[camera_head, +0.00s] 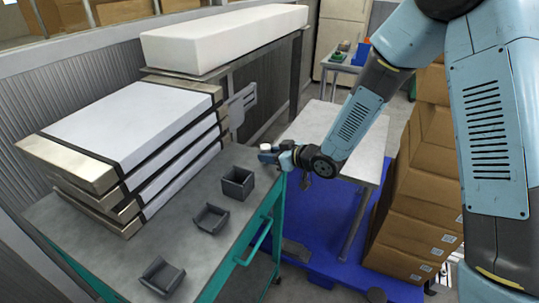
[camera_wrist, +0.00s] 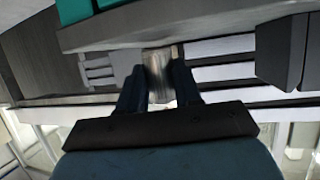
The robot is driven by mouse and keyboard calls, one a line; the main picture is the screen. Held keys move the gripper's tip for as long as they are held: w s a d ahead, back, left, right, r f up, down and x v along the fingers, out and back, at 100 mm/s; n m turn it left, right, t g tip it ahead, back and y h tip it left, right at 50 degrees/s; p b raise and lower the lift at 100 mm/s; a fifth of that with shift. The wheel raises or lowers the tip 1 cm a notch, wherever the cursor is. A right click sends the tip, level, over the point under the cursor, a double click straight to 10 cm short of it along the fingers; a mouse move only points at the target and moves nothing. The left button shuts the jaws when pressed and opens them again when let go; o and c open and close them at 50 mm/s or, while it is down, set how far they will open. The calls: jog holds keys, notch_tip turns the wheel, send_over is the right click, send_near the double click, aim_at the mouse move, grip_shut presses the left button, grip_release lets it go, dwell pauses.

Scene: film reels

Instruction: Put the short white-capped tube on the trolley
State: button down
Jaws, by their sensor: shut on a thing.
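My gripper (camera_head: 268,153) is shut on a small tube (camera_head: 265,147), whose white top shows above the fingers in the head view. In the wrist view the tube (camera_wrist: 159,76) is a greyish cylinder between the two dark fingers (camera_wrist: 160,85); its cap is not clear there. A grey-topped, teal-framed cart (camera_head: 112,237) with a handle fills the lower left of the head view and looks like the trolley. My gripper appears near its far right corner. I cannot tell the tube's height above the top.
Three small dark open bins (camera_head: 237,183) stand along the cart's right side. Stacked white-and-metal slabs (camera_head: 120,130) are at its left. A pale table (camera_head: 335,135) stands at centre right above a blue base (camera_head: 325,215). Stacked cartons (camera_head: 420,190) stand at the right.

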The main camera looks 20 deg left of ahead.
jog(key=shift+f, duration=0.35)
jog(key=c, duration=0.8)
grip_release()
jog(key=shift+d+r, duration=0.15)
jog(key=shift+r, duration=0.35)
jog(key=v, duration=1.1)
jog(key=shift+s+d, duration=0.2)
jog(key=shift+d, duration=0.2)
